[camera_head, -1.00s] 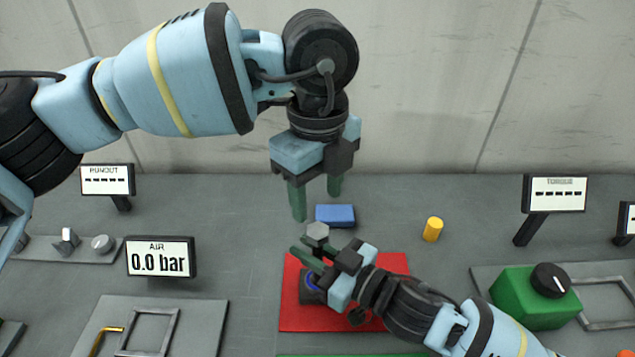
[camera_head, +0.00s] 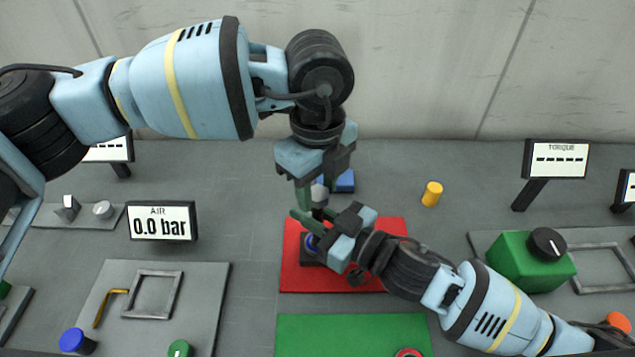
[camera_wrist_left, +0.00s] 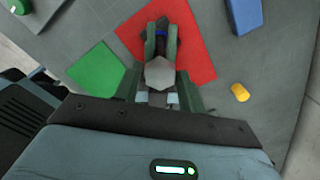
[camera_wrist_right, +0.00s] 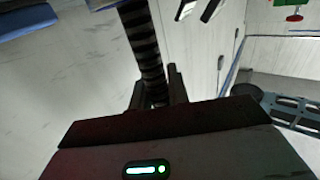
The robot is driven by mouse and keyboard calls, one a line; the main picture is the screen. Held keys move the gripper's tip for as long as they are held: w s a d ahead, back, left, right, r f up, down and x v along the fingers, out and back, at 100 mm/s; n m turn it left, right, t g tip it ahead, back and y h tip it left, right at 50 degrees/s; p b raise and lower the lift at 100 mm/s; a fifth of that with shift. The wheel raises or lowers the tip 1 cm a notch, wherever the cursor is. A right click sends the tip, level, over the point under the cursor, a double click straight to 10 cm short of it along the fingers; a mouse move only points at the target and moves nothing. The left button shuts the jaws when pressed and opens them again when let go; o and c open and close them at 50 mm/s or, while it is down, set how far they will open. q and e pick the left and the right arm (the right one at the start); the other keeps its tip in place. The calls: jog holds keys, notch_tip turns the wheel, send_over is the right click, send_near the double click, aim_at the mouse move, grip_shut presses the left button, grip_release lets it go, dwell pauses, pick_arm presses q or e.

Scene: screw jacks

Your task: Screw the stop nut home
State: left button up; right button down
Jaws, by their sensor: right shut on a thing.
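The grey hex stop nut (camera_head: 320,193) sits at the top of the jack's spindle; it also shows in the left wrist view (camera_wrist_left: 160,72). My left gripper (camera_head: 318,201) points down with its green fingers on either side of the nut, apparently open with small gaps. My right gripper (camera_head: 311,221) comes in from the right, just below the nut, shut on the dark ribbed spindle (camera_wrist_right: 147,45). The jack's dark base (camera_head: 308,250) with a blue ring stands on the red mat (camera_head: 375,270), partly hidden by my right gripper. The threads inside the nut are hidden.
A blue block (camera_head: 345,181) lies close behind the left gripper. A yellow cylinder (camera_head: 432,193) stands to the right. A green box with a black knob (camera_head: 546,242) and the air display (camera_head: 162,221) flank the mat. A green mat (camera_head: 345,335) lies in front.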

pick_arm(q)
jog(key=c, duration=0.7)
jog(key=m, duration=1.3)
jog(key=shift+m, duration=0.4)
jog(key=m, duration=0.4)
jog(key=shift+m, duration=0.3)
jog(key=m, duration=0.4)
jog(key=shift+f+m, duration=0.1)
jog(key=shift+m, duration=0.2)
jog(key=m, duration=0.4)
jog(key=shift+m, duration=0.3)
jog(key=m, duration=0.4)
jog(key=shift+m, duration=0.4)
jog(key=m, duration=0.5)
jog(key=shift+m, duration=0.4)
jog(key=o, duration=1.2)
notch_tip(320, 180, up, 12)
